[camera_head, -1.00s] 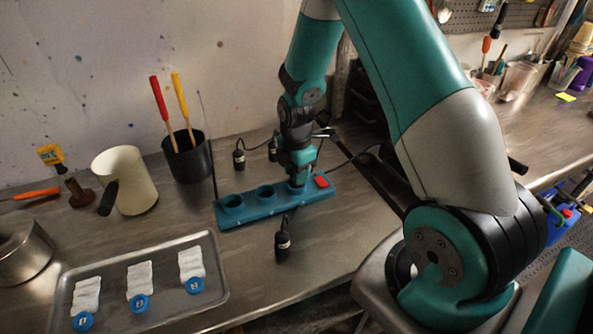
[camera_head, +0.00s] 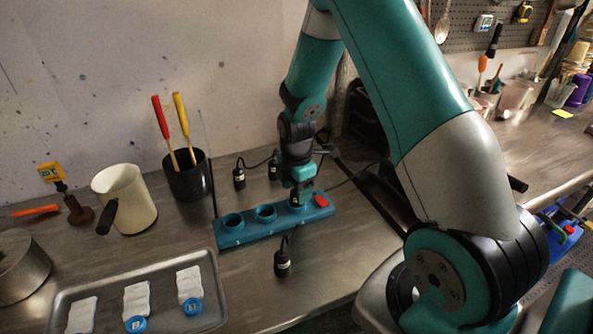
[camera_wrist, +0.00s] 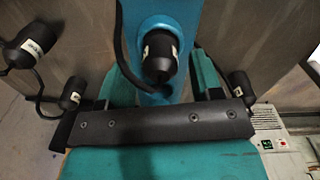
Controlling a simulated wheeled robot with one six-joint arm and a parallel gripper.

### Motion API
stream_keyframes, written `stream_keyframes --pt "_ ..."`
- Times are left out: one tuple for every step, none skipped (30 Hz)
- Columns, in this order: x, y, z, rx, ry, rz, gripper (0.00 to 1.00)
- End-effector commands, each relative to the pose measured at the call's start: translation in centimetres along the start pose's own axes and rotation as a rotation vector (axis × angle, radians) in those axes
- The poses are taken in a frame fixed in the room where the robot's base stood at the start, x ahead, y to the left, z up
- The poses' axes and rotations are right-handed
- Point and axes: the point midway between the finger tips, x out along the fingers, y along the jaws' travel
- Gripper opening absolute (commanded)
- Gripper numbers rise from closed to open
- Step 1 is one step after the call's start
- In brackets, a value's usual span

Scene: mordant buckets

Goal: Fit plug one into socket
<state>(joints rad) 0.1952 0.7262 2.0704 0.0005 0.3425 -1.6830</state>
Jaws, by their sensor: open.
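The teal socket block (camera_head: 248,232) lies on the bench, with round sockets in a row and a red switch (camera_head: 321,200) at its right end. My gripper (camera_head: 301,198) is over the right-hand socket, jaws open. In the wrist view, a black plug (camera_wrist: 160,60) with a white label stands at the block between my fingers; its seating depth cannot be told. Other black plugs lie apart from the block: two behind it, one at left (camera_head: 239,178) and one at right (camera_head: 273,171), and one in front (camera_head: 283,264). Their label markings are unreadable.
A metal tray (camera_head: 226,318) with white cloths and blue tags is at front left. A black pot (camera_head: 190,182) with red and yellow handles and a cream jug (camera_head: 136,200) stand left of the block. Cords run around the block.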

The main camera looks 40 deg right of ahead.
Motion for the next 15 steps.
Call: stream_keyframes --pt "-0.8 0.1 0.0 0.0 -0.001 0.006 0.59" --pt "-1.4 0.1 0.0 0.0 -0.001 0.007 0.59" --pt "-2.3 0.1 0.0 0.0 -0.001 0.008 0.59" --pt "-3.0 0.1 0.0 0.0 -0.001 0.008 0.59" --pt "-3.7 0.1 0.0 0.0 -0.001 0.009 0.59" --pt "-4.6 0.1 0.0 0.0 -0.001 0.009 0.59" --pt "-5.3 0.1 0.0 0.0 -0.001 0.008 0.59" --pt "-6.0 0.1 0.0 0.0 -0.001 0.008 0.59" --pt "-6.8 0.1 0.0 0.0 -0.001 0.007 0.59" --pt "-7.4 0.1 0.0 0.0 -0.001 0.007 0.59" --pt "-7.9 0.1 0.0 0.0 -0.001 0.006 0.59" --pt "-8.5 0.0 0.0 0.0 -0.001 0.006 0.59" --pt "-8.9 0.0 0.0 0.0 0.0 0.004 0.59" --pt "-9.4 0.1 0.0 0.0 -0.001 0.005 0.59" --pt "-9.8 0.0 0.0 0.0 0.0 0.003 0.59"
